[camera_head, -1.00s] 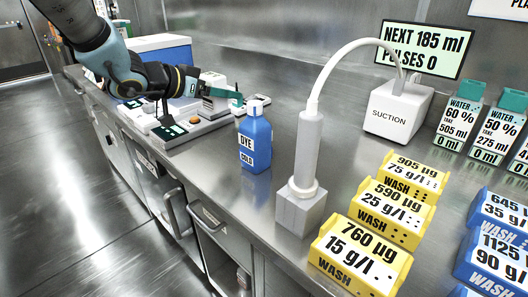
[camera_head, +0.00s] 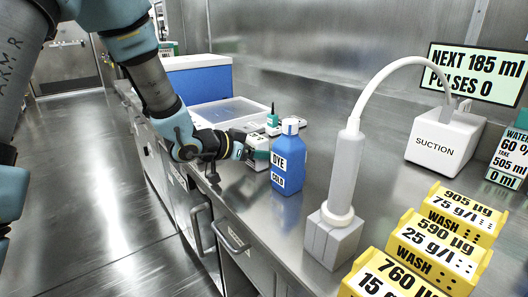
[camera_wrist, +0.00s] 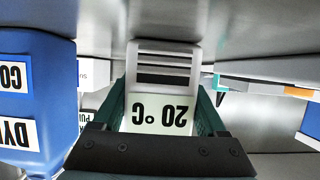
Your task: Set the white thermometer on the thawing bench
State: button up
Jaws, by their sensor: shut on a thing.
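The white thermometer (camera_wrist: 162,75) has a pale display reading 20 °C, upside down in the wrist view. My gripper (camera_wrist: 162,112) is shut on it, with a dark green finger on each side. In the head view my gripper (camera_head: 248,148) is low at the bench's left edge, just left of the blue dye bottle. A white piece of the thermometer (camera_head: 258,162) shows there, partly hidden by the gripper and bottle. I cannot tell whether it touches the steel bench (camera_head: 262,220). No label marks which surface is the thawing bench.
The blue dye bottle (camera_head: 289,160) stands close to the right of my gripper. A white suction unit (camera_head: 445,138) with its upright holder (camera_head: 335,240) and yellow wash boxes (camera_head: 440,236) stand further right. A clear-topped tray (camera_head: 228,112) and blue box (camera_head: 198,80) are behind.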

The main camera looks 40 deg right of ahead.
jog(key=o, duration=1.3)
jog(key=shift+o, duration=0.2)
jog(key=shift+r, duration=0.1)
jog(key=v, duration=1.2)
jog(key=w+a+f+n+t+y, duration=0.2)
jog(key=w+a+n+t+y, duration=0.2)
jog(key=w+a, duration=0.45)
jog(key=w+a+f+n+t+y, duration=0.2)
jog(key=w+a+n+t+y, duration=0.3)
jog(key=a, duration=0.6)
jog(key=s+a+f+n+g+y, duration=0.1)
jog(key=s+a+n+g+y, duration=0.1)
jog(key=a, duration=0.7)
jog(key=s+a+f+n+g+y, duration=0.1)
jog(key=s+a+n+g+y, duration=0.1)
jog(key=s+a+n+g, duration=0.2)
jog(key=s+a+n, duration=0.2)
jog(key=s+a, duration=0.2)
jog(key=a, duration=0.2)
jog(key=shift+s+g, duration=0.25)
jog(key=shift+g, duration=0.05)
